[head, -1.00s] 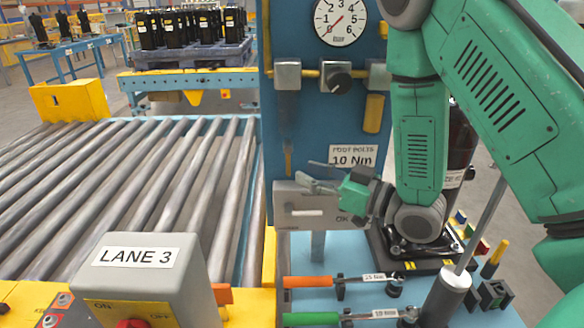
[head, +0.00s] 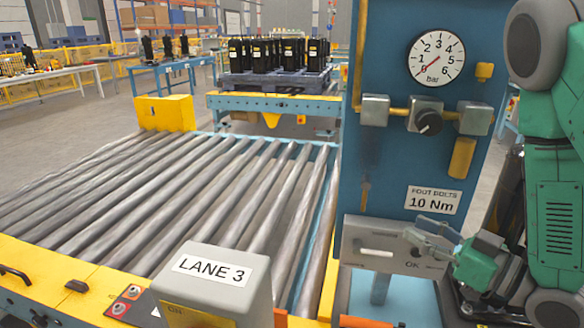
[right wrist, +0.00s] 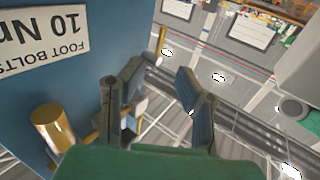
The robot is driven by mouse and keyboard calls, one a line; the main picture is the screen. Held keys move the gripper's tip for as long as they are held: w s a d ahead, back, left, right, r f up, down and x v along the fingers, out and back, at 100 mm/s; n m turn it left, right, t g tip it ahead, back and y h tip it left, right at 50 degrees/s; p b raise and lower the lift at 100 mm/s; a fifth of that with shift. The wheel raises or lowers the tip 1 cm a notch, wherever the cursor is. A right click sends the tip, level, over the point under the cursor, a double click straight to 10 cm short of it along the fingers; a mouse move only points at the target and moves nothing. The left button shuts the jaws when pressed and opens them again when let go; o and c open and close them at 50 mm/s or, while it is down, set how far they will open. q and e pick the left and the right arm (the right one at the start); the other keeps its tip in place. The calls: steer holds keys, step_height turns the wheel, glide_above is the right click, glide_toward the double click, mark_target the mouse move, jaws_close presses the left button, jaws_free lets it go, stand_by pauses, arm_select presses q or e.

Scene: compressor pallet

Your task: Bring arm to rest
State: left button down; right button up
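My green right arm (head: 555,200) comes down the right edge of the head view. Its right gripper (head: 412,232) points left, in front of the grey box marked OK on the blue panel, below the 10 Nm label. I cannot tell whether it touches the box. In the right wrist view the two fingers of the right gripper (right wrist: 158,76) stand apart with nothing between them. My left gripper is in neither view.
The blue panel (head: 390,165) carries a gauge (head: 436,58), a black knob (head: 428,122) and the grey box (head: 365,254). The roller conveyor (head: 200,195) and LANE 3 box (head: 215,270) lie left. A pallet of black compressors (head: 275,80) stands behind.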

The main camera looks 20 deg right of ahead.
steer(key=s+a+f+m+g+h+p, duration=0.25)
steer(key=f+g+h, duration=0.35)
steer(key=f, duration=1.2)
steer(key=s+a+f+m+g, duration=0.1)
steer(key=s+a+f+g, duration=0.1)
steer(key=s+f+g, duration=0.3)
steer(key=s+a+f+g+h, duration=0.1)
steer(key=s+f+g, duration=0.3)
steer(key=s, duration=0.8)
steer(key=shift+s+a+f+m+g+h+p, duration=0.15)
steer(key=shift+a+f+m+g+h+p, duration=0.2)
steer(key=shift+a+f, duration=0.55)
